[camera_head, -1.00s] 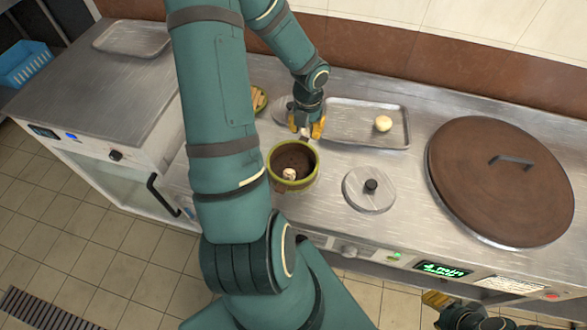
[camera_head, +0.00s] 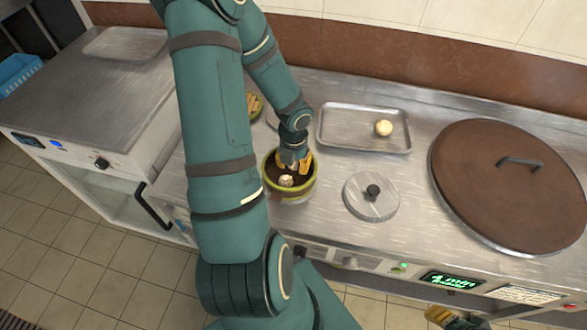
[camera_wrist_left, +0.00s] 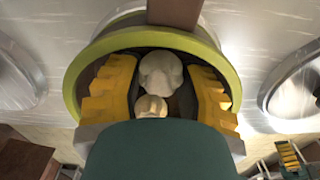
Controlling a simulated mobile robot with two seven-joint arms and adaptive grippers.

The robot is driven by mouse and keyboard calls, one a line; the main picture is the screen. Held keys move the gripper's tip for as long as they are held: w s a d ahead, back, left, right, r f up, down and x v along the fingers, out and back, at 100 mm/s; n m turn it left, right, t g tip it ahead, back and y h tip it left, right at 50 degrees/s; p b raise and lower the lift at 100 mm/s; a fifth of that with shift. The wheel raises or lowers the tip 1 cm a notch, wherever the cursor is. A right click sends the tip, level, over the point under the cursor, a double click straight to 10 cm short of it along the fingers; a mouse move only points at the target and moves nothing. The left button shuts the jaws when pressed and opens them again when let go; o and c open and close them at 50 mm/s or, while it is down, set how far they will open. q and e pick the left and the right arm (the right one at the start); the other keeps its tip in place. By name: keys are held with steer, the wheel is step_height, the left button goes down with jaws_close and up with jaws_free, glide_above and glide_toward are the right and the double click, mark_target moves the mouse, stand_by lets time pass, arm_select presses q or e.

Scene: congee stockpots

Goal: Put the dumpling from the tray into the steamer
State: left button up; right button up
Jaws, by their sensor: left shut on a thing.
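The steamer (camera_head: 267,187) is a round pot with an olive-green rim and a dark inside. My left gripper (camera_head: 295,163) is down inside its rim, toward the back, shut on a dumpling. A pale dumpling (camera_head: 287,180) shows in the steamer in front of the fingers. In the left wrist view two dumplings, a larger one (camera_wrist_left: 160,72) and a smaller one (camera_wrist_left: 150,106), lie between the yellow fingers; I cannot tell which is held. The metal tray (camera_head: 345,137) holds one dumpling (camera_head: 384,128) at its right. My right gripper (camera_head: 445,317) is partly cut off at the bottom edge.
A round metal lid (camera_head: 370,208) with a black knob lies right of the steamer. A large brown lid (camera_head: 490,190) with a handle covers a big pot farther right. A small dish with food (camera_head: 254,107) is partly hidden behind my arm. Bare counter lies between these.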

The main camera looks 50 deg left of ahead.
arm_select(q)
steer(key=shift+f, duration=0.2)
steer(key=shift+f, duration=0.2)
steer(key=o, duration=0.6)
step_height(320, 180, up, 12)
steer(key=p, duration=0.6)
steer(key=shift+f, duration=0.15)
steer(key=shift+r+p, duration=0.35)
steer(key=shift+r, duration=0.05)
